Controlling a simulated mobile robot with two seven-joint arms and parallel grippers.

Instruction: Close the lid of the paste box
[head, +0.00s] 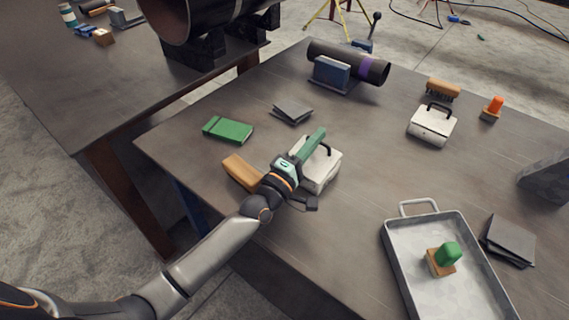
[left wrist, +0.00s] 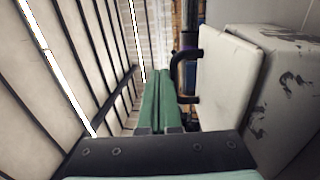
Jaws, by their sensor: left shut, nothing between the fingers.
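The nearer white box (head: 325,172) with a black handle stands in the middle of the table. In the left wrist view its pale lid panel (left wrist: 228,80) carries the black handle (left wrist: 185,75), with the scuffed white body (left wrist: 285,105) beside it. I cannot tell how far the lid stands open. My left gripper (head: 320,134) is over the left side of this box, its green fingers together and empty. The fingers (left wrist: 157,95) lie beside the handle in the wrist view; contact is unclear. A similar white box (head: 430,129) with a black handle stands farther back. My right gripper is not in view.
An orange-brown block (head: 238,170) lies by my left wrist and a green box (head: 228,130) beyond it. A metal tray (head: 400,255) holds a green-topped block. A dark pipe (head: 330,55) lies at the back. Bare table separates the two white boxes.

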